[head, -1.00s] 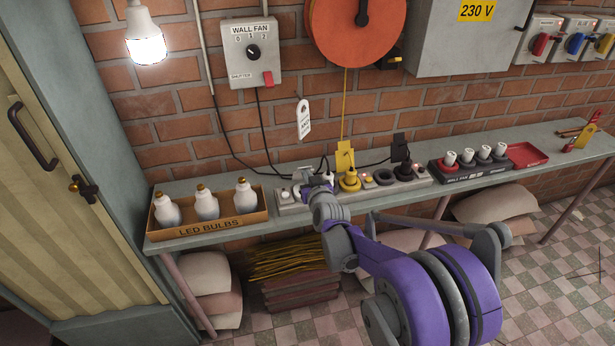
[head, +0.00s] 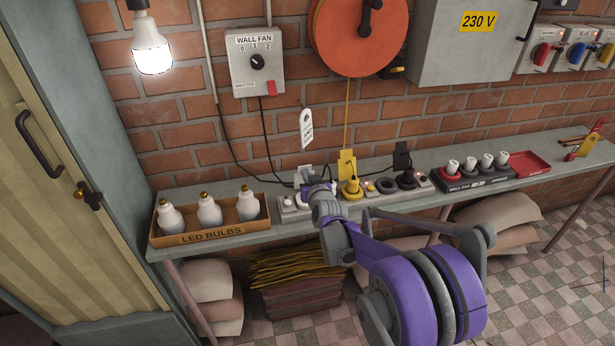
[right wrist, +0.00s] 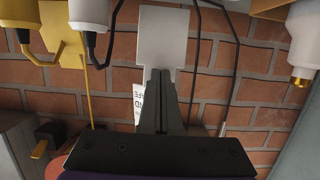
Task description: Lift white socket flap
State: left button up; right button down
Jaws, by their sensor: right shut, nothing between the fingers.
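The white flap (head: 304,174) stands up at the left part of the socket strip (head: 384,196), in front of the brick wall. In the right wrist view, which looks upside down, the white flap (right wrist: 163,36) is a pale plate directly beyond my fingertips. My right gripper (head: 318,190) is at the strip beside the flap, largely hidden by its own wrist. Its fingers (right wrist: 160,74) are shut together and empty, with the tips overlapping the flap's edge in view; I cannot tell whether they touch it. My left gripper is out of view.
A raised yellow flap (head: 347,162) with a yellow plug (head: 352,187) and a raised black flap (head: 402,156) are to the right. Black cords (head: 268,145) run behind.

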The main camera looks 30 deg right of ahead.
jog(key=shift+w, duration=0.2)
jog(key=shift+r+x, duration=0.25)
jog(key=shift+x, duration=0.75)
jog(key=p+v, duration=0.2)
jog(key=v, duration=0.6)
